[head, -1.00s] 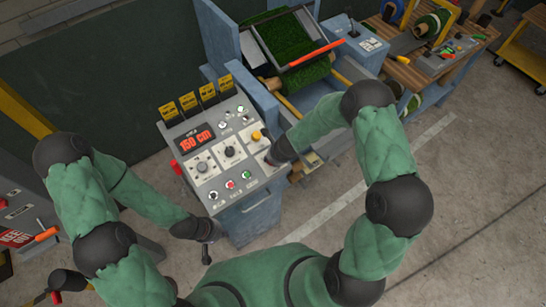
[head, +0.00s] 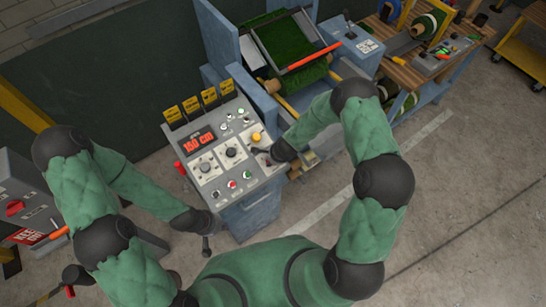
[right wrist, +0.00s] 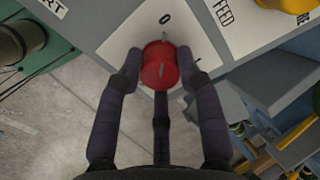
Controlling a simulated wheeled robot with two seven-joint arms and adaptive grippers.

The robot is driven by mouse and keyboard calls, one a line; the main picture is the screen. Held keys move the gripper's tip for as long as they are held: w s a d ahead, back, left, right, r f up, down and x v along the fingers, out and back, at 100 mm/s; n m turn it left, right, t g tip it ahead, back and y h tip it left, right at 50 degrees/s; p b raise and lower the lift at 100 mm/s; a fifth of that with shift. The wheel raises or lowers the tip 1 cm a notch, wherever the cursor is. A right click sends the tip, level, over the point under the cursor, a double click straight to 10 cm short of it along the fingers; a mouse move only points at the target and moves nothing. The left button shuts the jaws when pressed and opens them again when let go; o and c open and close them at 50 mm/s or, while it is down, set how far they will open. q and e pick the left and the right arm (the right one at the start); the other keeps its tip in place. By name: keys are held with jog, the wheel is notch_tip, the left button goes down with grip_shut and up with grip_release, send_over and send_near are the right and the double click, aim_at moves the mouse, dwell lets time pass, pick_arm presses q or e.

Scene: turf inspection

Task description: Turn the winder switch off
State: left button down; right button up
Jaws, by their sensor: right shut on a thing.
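A red round knob (right wrist: 154,74) stands on a white plate (right wrist: 130,38) of the control panel in the right wrist view. A black O is printed beyond it, with a small grey mark between. My right gripper (right wrist: 160,65) has a finger on each side of the knob and is shut on it. In the head view my right gripper (head: 262,153) is at the panel's right side and hides the knob there. My left gripper (head: 206,243) hangs in front of the panel's lower left edge, apart from the controls; its finger opening is unclear.
The control panel (head: 222,190) has a red 150 CM display (head: 199,139), two black dials, a yellow button (head: 256,137) and several small buttons. Yellow tags stand along its back edge. The machine with green turf (head: 290,42) is behind it. Open floor (head: 440,215) lies right.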

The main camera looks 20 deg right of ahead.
jog(key=shift+w+a+r+n+p, duration=0.15)
jog(key=shift+r+n+p, duration=0.15)
jog(key=shift+n, duration=0.4)
jog(key=shift+f, duration=0.1)
jog(key=o, duration=1.1)
jog(key=shift+f, duration=0.1)
jog(key=shift+c, duration=0.2)
jog(key=shift+o, duration=0.4)
jog(key=shift+a, duration=0.25)
jog(key=shift+d, duration=0.1)
